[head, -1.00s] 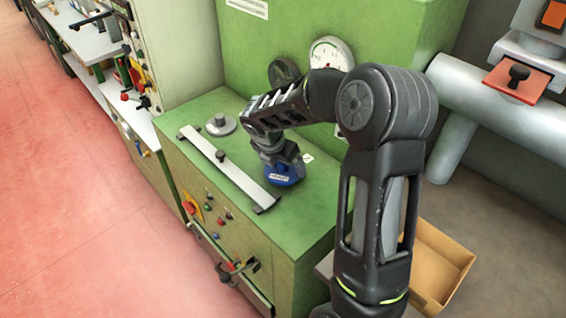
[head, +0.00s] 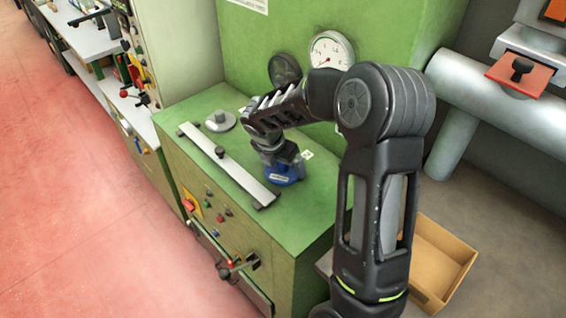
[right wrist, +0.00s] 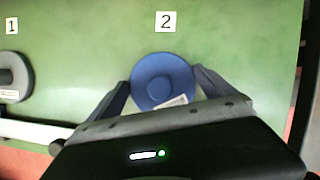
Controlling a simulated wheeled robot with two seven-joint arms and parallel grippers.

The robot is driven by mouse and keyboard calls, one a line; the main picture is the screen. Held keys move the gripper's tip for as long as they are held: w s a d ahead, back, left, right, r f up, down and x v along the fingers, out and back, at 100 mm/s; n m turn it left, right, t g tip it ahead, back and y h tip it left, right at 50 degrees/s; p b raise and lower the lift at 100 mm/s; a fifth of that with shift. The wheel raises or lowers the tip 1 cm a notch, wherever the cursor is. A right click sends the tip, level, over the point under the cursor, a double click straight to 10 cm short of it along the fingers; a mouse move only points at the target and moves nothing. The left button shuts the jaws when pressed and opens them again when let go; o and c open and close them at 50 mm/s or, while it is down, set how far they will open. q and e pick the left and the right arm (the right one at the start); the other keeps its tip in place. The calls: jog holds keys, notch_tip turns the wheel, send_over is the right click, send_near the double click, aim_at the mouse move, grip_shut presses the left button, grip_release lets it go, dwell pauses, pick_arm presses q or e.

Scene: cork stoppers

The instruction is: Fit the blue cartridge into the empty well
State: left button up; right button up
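The blue cartridge (head: 285,176) is a round blue disc with a raised knob and a white label. It is near the right side of the green cabinet top, and also shows in the right wrist view (right wrist: 161,79) just below a tag marked 2. My right gripper (head: 284,160) is over it, and in the right wrist view its dark fingers (right wrist: 162,84) lie close against both sides of the disc. The well beneath is hidden, and I cannot tell whether the cartridge touches the top. My left gripper is in neither view.
A grey round plug (head: 220,121) sits at the tag marked 1. A pale bar (head: 228,164) crosses the cabinet top in front. A gauge (head: 331,50) and a dark round fitting (head: 284,69) are at the back. An open cardboard box (head: 440,262) stands right of the cabinet.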

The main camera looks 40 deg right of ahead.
jog(key=shift+o, duration=0.6)
jog(key=shift+r, duration=0.15)
jog(key=v, duration=0.7)
jog(key=shift+a+r, duration=0.2)
jog(key=shift+r, duration=0.1)
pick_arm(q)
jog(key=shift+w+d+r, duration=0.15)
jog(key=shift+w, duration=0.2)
